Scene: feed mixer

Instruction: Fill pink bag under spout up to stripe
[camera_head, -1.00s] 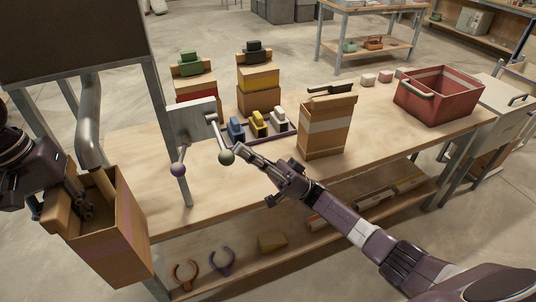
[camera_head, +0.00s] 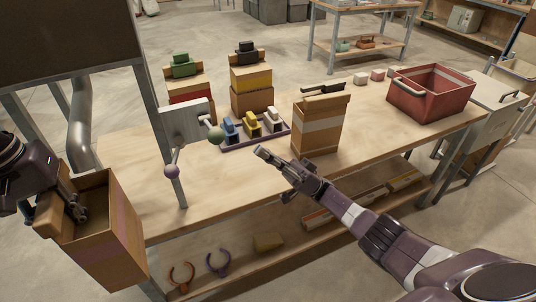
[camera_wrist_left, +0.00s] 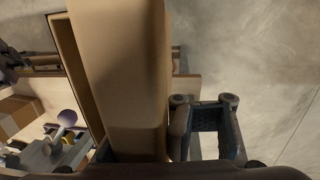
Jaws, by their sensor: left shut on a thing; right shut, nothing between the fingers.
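The open brown bag with a faint pink stripe (camera_head: 122,222) hangs at the left, below the mouth of the grey spout pipe (camera_head: 82,125). My left gripper (camera_head: 76,208) is shut on its near rim; the bag wall (camera_wrist_left: 120,75) fills the middle of the left wrist view. The feed level inside cannot be made out.
On the table (camera_head: 240,185) stand a red-striped bag (camera_head: 190,112), a yellow-striped bag (camera_head: 251,80), a white-striped bag (camera_head: 320,125), a tray of coloured clips (camera_head: 252,125) and a red crate (camera_head: 432,95). Ring-shaped clips (camera_head: 218,265) lie on the lower shelf.

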